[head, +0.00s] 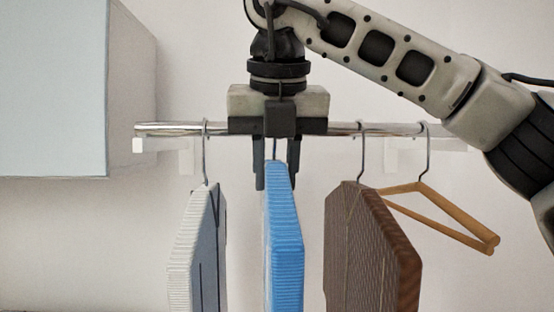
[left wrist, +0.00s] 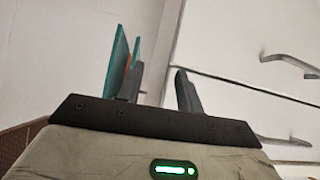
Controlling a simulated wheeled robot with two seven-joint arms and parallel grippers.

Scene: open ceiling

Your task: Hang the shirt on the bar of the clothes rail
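A blue folded-looking shirt (head: 283,235) hangs upright at the middle of the head view. A short piece of its hanger hook (head: 275,150) shows above it; the hook's top is hidden behind my right gripper, so I cannot tell whether it rests on the bar. My right gripper (head: 275,178) points down in front of the bar (head: 165,129) of the clothes rail. Its two fingers stand apart on either side of the hook, with gaps visible. My left gripper (left wrist: 160,88) shows only in the left wrist view, fingers apart with nothing between them.
A pale grey shirt (head: 197,245) hangs left of the blue one, and a brown shirt (head: 372,250) hangs right. An empty wooden hanger (head: 440,215) is farther right. A pale cabinet (head: 55,90) stands at left. A teal panel (left wrist: 117,62) shows beside my left gripper's finger.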

